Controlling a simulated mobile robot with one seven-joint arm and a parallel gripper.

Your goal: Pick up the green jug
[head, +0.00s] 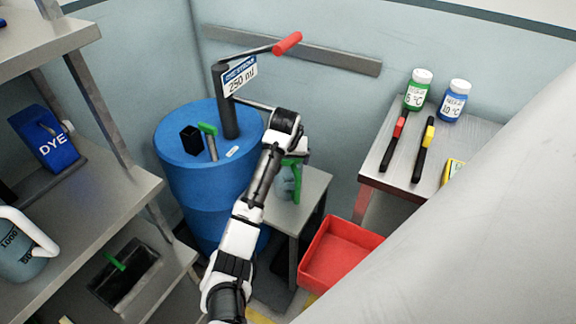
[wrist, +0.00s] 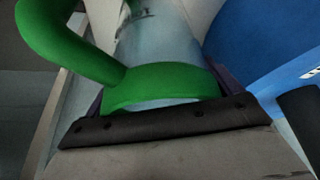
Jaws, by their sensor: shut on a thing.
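The green jug (head: 285,184) has a pale, see-through body with a green rim and handle. In the head view it is at the small grey side table, partly hidden behind my arm and gripper. My gripper (head: 293,160) is shut on the jug near its top. In the wrist view the jug's green handle and rim (wrist: 165,82) fill the space just beyond the gripper's dark edge. The fingertips are mostly hidden there. I cannot tell whether the jug's base touches the table.
A blue drum (head: 200,185) with a hand pump (head: 228,105) stands close left of the side table (head: 311,187). A red bin (head: 338,252) is to the right, below a bench (head: 375,175) with bottles. Shelves with another jug (head: 22,250) stand at left.

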